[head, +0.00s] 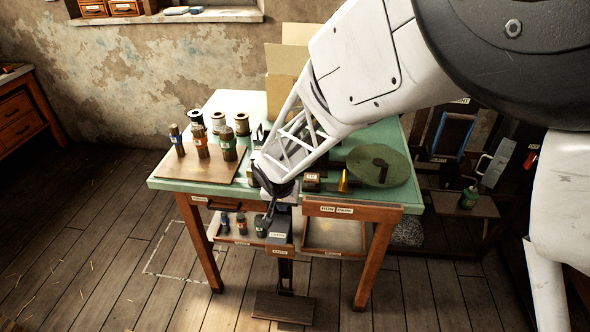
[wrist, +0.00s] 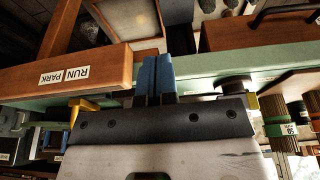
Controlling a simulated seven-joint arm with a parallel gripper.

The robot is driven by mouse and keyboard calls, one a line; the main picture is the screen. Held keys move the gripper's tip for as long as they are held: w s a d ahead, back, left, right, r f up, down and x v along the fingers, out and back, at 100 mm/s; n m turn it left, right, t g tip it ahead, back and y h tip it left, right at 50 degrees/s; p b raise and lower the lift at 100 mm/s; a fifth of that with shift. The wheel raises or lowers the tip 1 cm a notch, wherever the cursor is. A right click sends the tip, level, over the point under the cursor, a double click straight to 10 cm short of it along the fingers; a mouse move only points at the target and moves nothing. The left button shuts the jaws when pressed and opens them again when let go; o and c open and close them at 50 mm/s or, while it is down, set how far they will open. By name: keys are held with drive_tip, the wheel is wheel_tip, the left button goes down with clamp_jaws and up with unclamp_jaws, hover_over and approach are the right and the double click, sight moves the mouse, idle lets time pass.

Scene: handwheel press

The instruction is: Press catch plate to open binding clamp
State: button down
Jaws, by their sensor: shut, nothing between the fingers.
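My gripper (head: 268,218) is shut and empty, pointing down at the front edge of the green-topped table. In the wrist view its two blue-tipped fingers (wrist: 156,62) lie side by side. Beside the fingertips in the head view is a dark labelled block (head: 280,236) at the table front. Whether they touch I cannot tell. Below it a dark post runs down to a wooden foot board (head: 283,308) at the floor. I cannot make out for certain which part is the catch plate or the binding clamp; my arm hides much of the tabletop machine.
A drawer front labelled RUN and PARK (head: 353,211) is right of the gripper; it also shows in the wrist view (wrist: 90,70). A round green disc (head: 378,165) is at the right. The left floor is mostly clear.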

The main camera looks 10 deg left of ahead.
drive_tip(key=shift+a+f, duration=1.2)
drive_tip(key=shift+f, duration=0.05)
drive_tip(key=shift+w+f, duration=0.1)
hover_over(279, 233)
drive_tip(key=s, duration=0.1)
wheel_tip(279, 233, down, 12)
drive_tip(key=shift+d+r, duration=0.1)
drive_tip(key=shift+r, duration=0.15)
drive_tip(key=shift+f, duration=0.95)
